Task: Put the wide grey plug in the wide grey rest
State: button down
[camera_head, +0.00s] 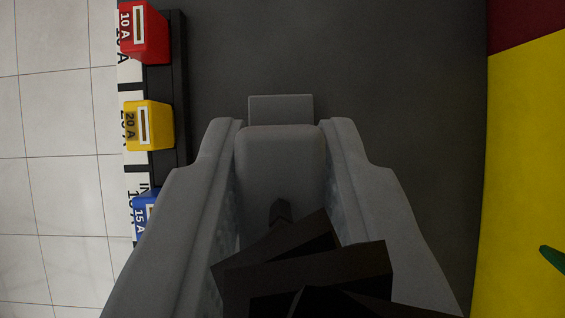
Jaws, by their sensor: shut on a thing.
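My gripper (280,140) is in the middle of the camera_head view, with its two grey fingers shut on the wide grey plug (280,160). The plug is a smooth grey block with rounded corners, seen between the fingers. A flat grey tab (280,108) shows just beyond its far edge; I cannot tell if it belongs to the plug. Dark parts in front cover the near end of the plug. I cannot make out the wide grey rest in this view.
A black rack (172,90) stands at the left with a red 10 A fuse (146,30), a yellow 20 A fuse (150,126) and a partly hidden blue 15 A fuse (143,212). A dark grey surface (400,70) lies below. A yellow panel (525,170) is at the right.

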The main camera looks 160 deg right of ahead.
jog(key=shift+w+a+f, duration=0.1)
jog(key=shift+w, duration=0.05)
jog(key=shift+f, duration=2.7)
jog(key=shift+f, duration=0.85)
jog(key=c, duration=1.5)
grip_release()
jog(key=shift+r, duration=0.15)
jog(key=shift+v, duration=2.6)
jog(key=shift+w+r, duration=0.1)
jog(key=shift+w, duration=0.05)
